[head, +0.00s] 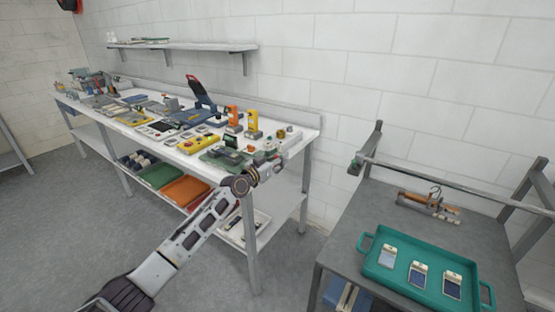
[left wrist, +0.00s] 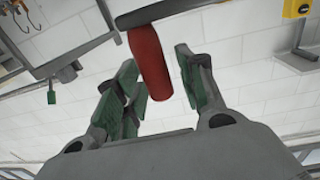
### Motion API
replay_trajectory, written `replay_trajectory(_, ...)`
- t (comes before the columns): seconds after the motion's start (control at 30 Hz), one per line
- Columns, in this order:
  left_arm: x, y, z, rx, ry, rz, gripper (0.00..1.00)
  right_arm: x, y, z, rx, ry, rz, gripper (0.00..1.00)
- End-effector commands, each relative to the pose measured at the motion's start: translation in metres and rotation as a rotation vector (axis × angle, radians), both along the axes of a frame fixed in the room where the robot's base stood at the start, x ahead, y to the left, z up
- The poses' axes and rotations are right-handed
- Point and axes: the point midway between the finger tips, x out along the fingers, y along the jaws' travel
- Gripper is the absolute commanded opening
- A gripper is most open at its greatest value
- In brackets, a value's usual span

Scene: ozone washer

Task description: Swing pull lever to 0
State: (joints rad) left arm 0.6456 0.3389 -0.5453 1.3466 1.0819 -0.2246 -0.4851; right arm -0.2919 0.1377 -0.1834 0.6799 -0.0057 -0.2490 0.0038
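In the head view my left arm reaches to the bench's near right corner, with the gripper (head: 268,168) small there. My right gripper is not in view.
The long white bench (head: 284,155) is crowded with small devices, including orange and yellow ones. A grey cart (head: 350,235) at right carries a teal tray (head: 385,290) with several cards. Open floor lies at left. A yellow box (left wrist: 297,8) shows in the wrist view.

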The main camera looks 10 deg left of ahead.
Motion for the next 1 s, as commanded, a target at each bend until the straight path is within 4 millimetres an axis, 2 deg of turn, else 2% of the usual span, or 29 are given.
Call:
replay_trajectory(0.2,0.0,0.0,-0.002,0.002,0.001,0.0,0.42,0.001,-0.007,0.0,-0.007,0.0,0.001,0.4)
replay_trajectory(0.3,0.0,0.0,-0.002,0.002,0.002,0.0,0.42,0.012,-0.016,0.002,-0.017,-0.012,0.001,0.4)
replay_trajectory(0.53,-0.005,0.004,-0.002,0.003,0.002,0.001,0.42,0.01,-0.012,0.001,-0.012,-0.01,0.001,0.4)
replay_trajectory(1.0,-0.037,0.022,-0.003,0.002,0.003,0.0,0.42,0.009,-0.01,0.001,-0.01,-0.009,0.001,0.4)
